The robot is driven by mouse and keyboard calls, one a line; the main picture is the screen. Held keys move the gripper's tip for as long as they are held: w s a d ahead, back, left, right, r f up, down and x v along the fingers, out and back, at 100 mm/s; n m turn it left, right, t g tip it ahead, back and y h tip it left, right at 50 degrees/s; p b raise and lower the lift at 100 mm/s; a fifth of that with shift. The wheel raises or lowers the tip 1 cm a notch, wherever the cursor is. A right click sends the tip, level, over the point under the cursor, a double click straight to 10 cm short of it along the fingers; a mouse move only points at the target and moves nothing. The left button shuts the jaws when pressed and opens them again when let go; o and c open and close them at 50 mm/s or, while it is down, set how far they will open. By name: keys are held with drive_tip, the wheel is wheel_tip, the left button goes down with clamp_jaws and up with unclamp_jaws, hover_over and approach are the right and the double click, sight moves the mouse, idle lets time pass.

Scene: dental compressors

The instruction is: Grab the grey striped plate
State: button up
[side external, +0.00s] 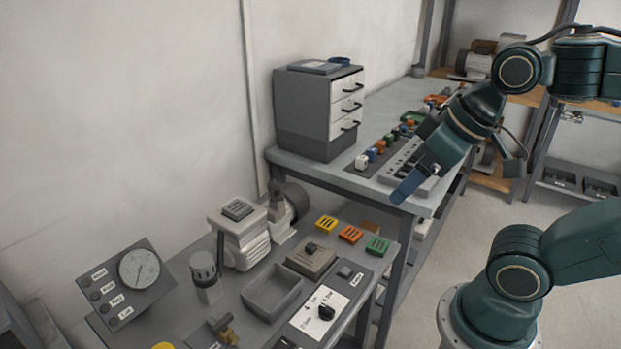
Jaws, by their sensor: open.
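The grey striped plate (238,209) is a small dark grey square with slots. It lies on the flat top of a light grey compressor block (245,240) on the near bench. My gripper (402,192) has blue fingers and points down and to the left. It is in the air well to the right of the plate and higher in the picture, near the front corner of the far bench. It is open and apart from the plate, and I see nothing held in it.
Yellow (326,224), orange (350,234) and green (377,245) striped plates lie on the near bench. An empty grey tray (272,290), a gauge panel (128,283) and a knob panel (320,310) also stand there. A drawer cabinet (318,110) stands behind.

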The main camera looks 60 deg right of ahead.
drive_tip(key=shift+w+r, duration=0.1)
drive_tip(key=w+a+r+n+g+y, duration=0.1)
drive_tip(key=w+r+n, duration=0.1)
drive_tip(key=w, duration=0.3)
drive_tip(key=w+a+r+n, duration=0.2)
drive_tip(key=w+r, duration=0.1)
drive_tip(key=w, duration=0.3)
drive_tip(key=n+g+y, duration=0.3)
drive_tip(key=n+g, duration=0.2)
drive_tip(key=n, duration=0.9)
hover_over(237, 210)
drive_tip(key=d, duration=0.4)
wheel_tip(237, 210, down, 19)
drive_tip(key=shift+w+d+f, duration=0.15)
drive_tip(key=shift+w+d, duration=0.1)
drive_tip(key=shift+w, duration=0.25)
drive_tip(key=shift+a+f+y, duration=0.1)
drive_tip(key=shift+y, duration=0.2)
drive_tip(key=shift+x, duration=0.8)
drive_tip(key=shift+a+f, duration=0.1)
